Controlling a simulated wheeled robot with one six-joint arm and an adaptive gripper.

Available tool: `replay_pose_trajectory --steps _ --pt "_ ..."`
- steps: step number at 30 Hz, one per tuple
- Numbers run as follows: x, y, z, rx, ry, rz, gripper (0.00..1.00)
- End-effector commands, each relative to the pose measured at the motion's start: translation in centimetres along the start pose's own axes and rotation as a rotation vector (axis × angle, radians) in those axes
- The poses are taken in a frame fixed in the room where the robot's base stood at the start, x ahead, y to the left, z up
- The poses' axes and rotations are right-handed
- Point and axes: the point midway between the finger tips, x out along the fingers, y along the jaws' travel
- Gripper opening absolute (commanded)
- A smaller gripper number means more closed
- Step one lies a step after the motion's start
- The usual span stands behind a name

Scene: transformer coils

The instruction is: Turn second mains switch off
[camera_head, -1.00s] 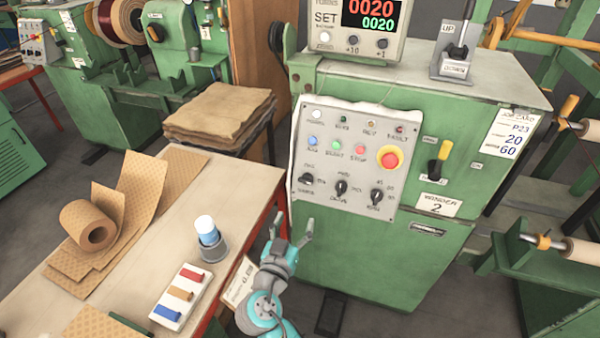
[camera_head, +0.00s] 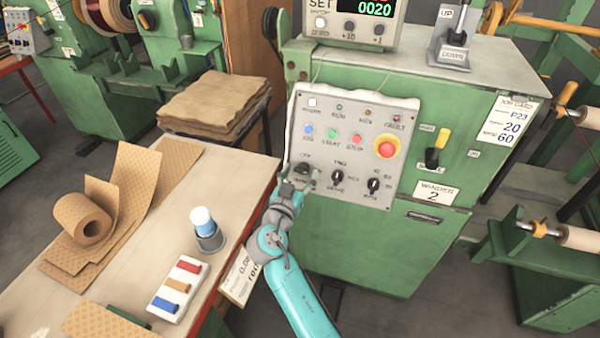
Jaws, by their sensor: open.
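The control panel (camera_head: 352,150) is on the front of the green machine labelled WINDER 2 (camera_head: 436,193). A black rotary switch (camera_head: 302,168) sits at the panel's lower left; its lettering is too small to read surely. My gripper (camera_head: 302,179) is open at this switch, with its fingers just below and to either side of the knob. I cannot tell whether they touch it. The gripper hides the switch's lower part. Two more black rotary switches, one in the middle (camera_head: 337,176) and one at the right (camera_head: 373,185), are in the same row.
A red mushroom button with a yellow collar (camera_head: 386,147) and several small coloured buttons are above the switches. A yellow-handled lever (camera_head: 437,147) is to the right. A workbench (camera_head: 135,245) with a blue-and-white container (camera_head: 206,229) stands left of my arm.

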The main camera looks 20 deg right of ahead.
Motion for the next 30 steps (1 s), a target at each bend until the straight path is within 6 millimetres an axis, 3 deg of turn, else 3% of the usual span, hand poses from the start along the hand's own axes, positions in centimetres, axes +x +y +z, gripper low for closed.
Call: replay_pose_trajectory --steps 10,18,30 --pt "0.40 -0.01 -0.01 0.000 0.000 0.000 0.69" --pt "0.39 0.00 -0.01 0.000 0.000 0.000 0.09" --pt "0.38 0.06 -0.02 -0.063 0.001 -0.025 0.08"
